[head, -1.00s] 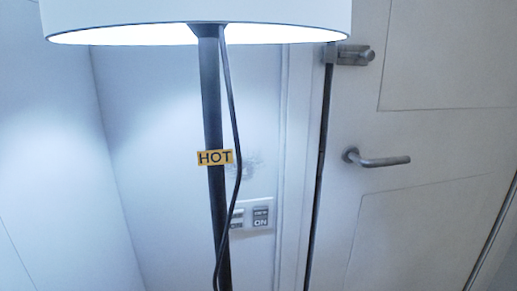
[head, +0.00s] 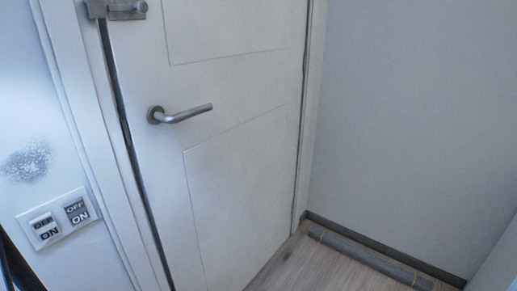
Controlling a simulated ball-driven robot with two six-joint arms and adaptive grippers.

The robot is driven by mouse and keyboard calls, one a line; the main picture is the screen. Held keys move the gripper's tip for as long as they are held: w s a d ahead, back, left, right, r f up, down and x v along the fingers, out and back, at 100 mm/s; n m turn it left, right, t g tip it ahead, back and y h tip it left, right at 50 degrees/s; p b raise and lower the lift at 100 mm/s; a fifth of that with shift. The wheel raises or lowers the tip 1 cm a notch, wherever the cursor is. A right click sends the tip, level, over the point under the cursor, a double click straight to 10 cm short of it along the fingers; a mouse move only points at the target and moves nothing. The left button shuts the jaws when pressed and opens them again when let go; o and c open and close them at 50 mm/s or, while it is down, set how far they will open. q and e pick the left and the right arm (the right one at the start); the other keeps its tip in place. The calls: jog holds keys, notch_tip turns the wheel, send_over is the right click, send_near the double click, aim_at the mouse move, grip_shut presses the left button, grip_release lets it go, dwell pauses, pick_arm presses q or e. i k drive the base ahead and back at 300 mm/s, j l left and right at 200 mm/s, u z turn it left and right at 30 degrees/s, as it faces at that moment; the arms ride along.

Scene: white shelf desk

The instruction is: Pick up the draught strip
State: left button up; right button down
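A long grey strip (head: 368,258), which looks like the draught strip, lies on the floor at the lower right in the head view. It runs along the foot of the right-hand wall, near the door's lower corner, and has a narrow yellowish band near each end. Neither of my grippers is in view.
A closed white door (head: 235,140) with a metal lever handle (head: 180,113) and a latch (head: 118,10) fills the middle. A switch plate (head: 58,218) is on the left wall. The wood-look floor (head: 315,272) shows clear beside the strip.

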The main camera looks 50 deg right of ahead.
aim_at(413, 280)
jog(key=k+j+z, duration=0.4)
jog(key=k, duration=0.2)
jog(key=l+z, duration=0.1)
jog(key=z, duration=1.85)
jog(key=i+j, duration=0.15)
jog(key=i, duration=0.6)
jog(key=i+j, duration=0.15)
jog(key=i, duration=0.55)
jog(key=i+j, duration=0.2)
jog(key=i, duration=0.55)
jog(key=i+j, duration=0.15)
jog(key=i, duration=0.6)
